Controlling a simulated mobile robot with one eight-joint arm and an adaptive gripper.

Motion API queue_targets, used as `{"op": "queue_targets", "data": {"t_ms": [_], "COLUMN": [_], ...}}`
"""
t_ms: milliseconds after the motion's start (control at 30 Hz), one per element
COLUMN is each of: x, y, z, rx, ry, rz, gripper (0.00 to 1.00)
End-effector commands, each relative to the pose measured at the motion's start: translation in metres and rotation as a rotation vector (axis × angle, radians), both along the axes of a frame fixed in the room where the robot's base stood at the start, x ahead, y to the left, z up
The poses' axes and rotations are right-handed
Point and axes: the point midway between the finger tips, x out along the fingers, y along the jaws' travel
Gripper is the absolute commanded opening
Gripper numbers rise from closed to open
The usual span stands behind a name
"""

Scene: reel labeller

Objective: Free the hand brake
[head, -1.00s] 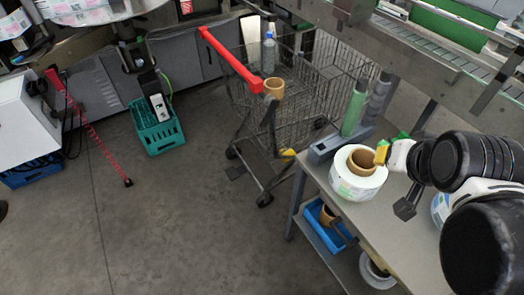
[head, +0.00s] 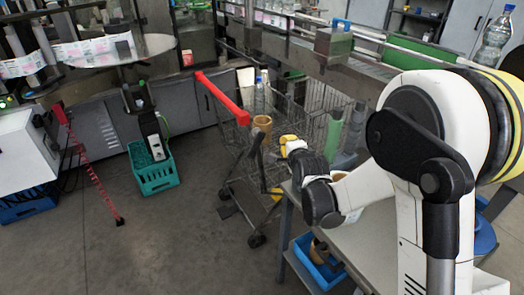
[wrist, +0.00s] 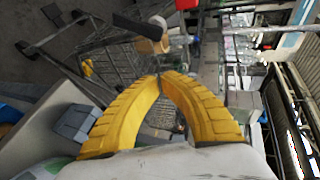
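The shopping cart (head: 290,100) has a red handle bar (head: 222,98). A brown cardboard core (head: 262,123) sits at the bar's right end, around or on top of a dark lever (head: 256,145); I cannot tell which. The core (wrist: 150,45) also shows in the wrist view, with a black bar (wrist: 135,25) across it and a bit of red handle above. My gripper (head: 291,143) is just right of the core in the head view, apart from it. In the wrist view its yellow fingers (wrist: 160,78) arch together, tips meeting, with nothing between them.
The grey workbench (head: 385,240) lies under my arm, with a green cylinder (head: 333,135) at its far end and a blue bin (head: 318,262) below. A conveyor runs behind the cart. A teal crate (head: 153,172) stands on the floor left. Floor in front of the cart is clear.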

Motion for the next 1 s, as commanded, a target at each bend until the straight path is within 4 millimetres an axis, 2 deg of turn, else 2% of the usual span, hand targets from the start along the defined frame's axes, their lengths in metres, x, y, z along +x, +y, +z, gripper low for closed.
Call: {"op": "queue_targets", "data": {"t_ms": [33, 100, 200, 333, 433, 600, 1000], "x": [0.011, 0.021, 0.028, 0.029, 0.028, 0.036, 0.101], "y": [0.012, 0.026, 0.042, 0.055, 0.059, 0.064, 0.084], "z": [-0.026, -0.053, -0.089, -0.123, -0.136, -0.143, -0.156], "rx": [0.077, 0.192, 0.339, 0.476, 0.535, 0.562, 0.559], "ry": [-0.012, -0.028, -0.043, -0.052, -0.056, -0.056, -0.056], "rz": [-0.014, -0.036, -0.059, -0.074, -0.080, -0.082, -0.082], "gripper": [0.00, 0.00, 0.00, 0.00, 0.00, 0.00, 0.00]}}
